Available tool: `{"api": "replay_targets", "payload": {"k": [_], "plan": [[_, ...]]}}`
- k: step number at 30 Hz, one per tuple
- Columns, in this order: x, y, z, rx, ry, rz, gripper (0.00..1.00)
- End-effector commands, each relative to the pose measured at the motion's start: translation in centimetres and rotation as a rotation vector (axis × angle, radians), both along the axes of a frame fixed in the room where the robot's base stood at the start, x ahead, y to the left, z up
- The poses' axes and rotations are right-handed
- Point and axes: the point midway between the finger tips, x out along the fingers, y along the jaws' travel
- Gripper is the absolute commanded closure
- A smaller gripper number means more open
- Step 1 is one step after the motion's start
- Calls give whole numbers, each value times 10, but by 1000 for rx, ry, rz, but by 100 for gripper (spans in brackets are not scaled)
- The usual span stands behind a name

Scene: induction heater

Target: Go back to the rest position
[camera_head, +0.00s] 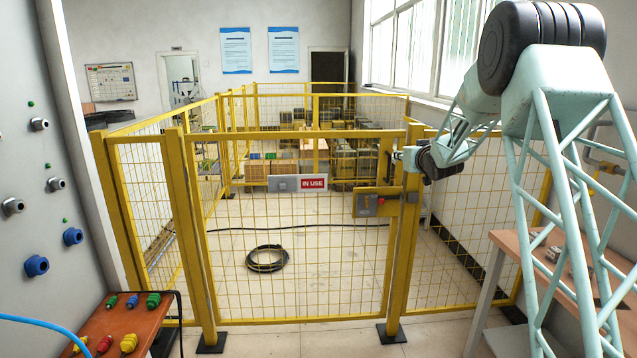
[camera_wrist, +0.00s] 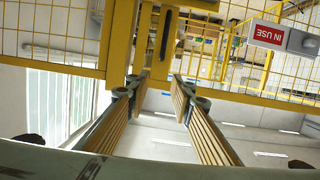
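My gripper (camera_head: 397,155) is in front of the yellow gate's right post, at the height of the handle area. In the wrist view my gripper (camera_wrist: 157,84) shows two ribbed fingers spread apart with a clear gap and nothing between the pads. A yellow upright with a dark slotted handle (camera_wrist: 166,34) stands beyond the fingertips; I cannot tell whether they touch it. The gate (camera_head: 290,230) looks closed. Its red "IN USE" sign (camera_head: 313,184) hangs on the mesh, and it shows upside down in the wrist view (camera_wrist: 268,34).
A wooden table (camera_head: 510,245) is at the right. A panel with connectors (camera_head: 40,180) and a stand with coloured plugs (camera_head: 118,325) are at the left. A coiled black hose (camera_head: 267,259) lies behind the gate.

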Motion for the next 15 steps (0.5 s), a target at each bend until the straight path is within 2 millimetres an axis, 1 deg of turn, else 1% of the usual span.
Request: {"api": "replay_targets", "payload": {"k": [1, 4, 11, 15], "plan": [[-8, 2, 8, -2, 9, -5, 78], [-23, 3, 18, -7, 32, -15, 78], [-59, 7, 40, -14, 89, -40, 78], [-84, 9, 52, -19, 125, -54, 78]]}}
